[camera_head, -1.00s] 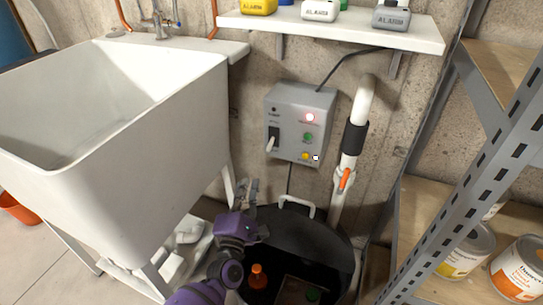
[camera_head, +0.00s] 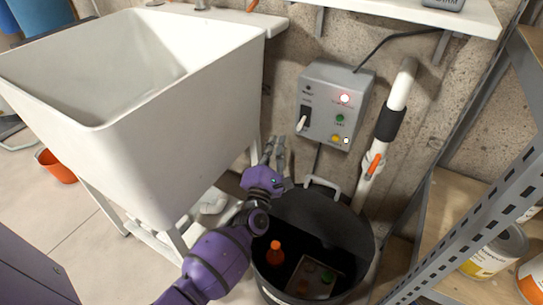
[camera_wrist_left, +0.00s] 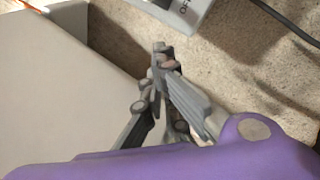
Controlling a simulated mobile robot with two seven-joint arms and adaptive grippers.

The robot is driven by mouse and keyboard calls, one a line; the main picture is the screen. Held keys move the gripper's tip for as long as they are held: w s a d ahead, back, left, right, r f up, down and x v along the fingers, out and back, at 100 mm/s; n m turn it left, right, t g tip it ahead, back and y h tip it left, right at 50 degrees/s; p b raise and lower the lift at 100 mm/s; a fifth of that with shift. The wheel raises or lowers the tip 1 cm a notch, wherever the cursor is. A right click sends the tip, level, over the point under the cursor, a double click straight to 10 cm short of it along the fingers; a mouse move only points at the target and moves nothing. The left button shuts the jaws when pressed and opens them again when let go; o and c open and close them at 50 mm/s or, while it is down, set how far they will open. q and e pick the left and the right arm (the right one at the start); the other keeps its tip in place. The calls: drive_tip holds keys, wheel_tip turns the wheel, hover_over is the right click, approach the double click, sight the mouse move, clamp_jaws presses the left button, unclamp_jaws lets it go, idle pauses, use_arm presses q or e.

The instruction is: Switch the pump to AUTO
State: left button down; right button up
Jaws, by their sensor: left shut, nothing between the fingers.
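The grey pump control box (camera_head: 318,132) hangs on the concrete wall. Its switch (camera_head: 304,119) has a pale lever on a black plate, with the lever tip pointing down. My right gripper is out of view.
A white sink (camera_head: 185,125) stands close to the left of my left gripper. A black basin (camera_head: 325,225) with an orange-capped item (camera_head: 275,252) lies below. A white pipe (camera_head: 388,125) and metal shelving (camera_head: 475,190) bound the right; a white shelf (camera_head: 400,12) is above.

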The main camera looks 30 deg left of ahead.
sight(302, 123)
use_arm(q)
drive_tip(key=w+d+r, duration=0.2)
drive_tip(key=r, duration=0.1)
drive_tip(key=shift+w+d+p, duration=0.2)
drive_tip(key=shift+w+p, duration=0.05)
drive_tip(key=shift+p, duration=0.05)
idle(0.3)
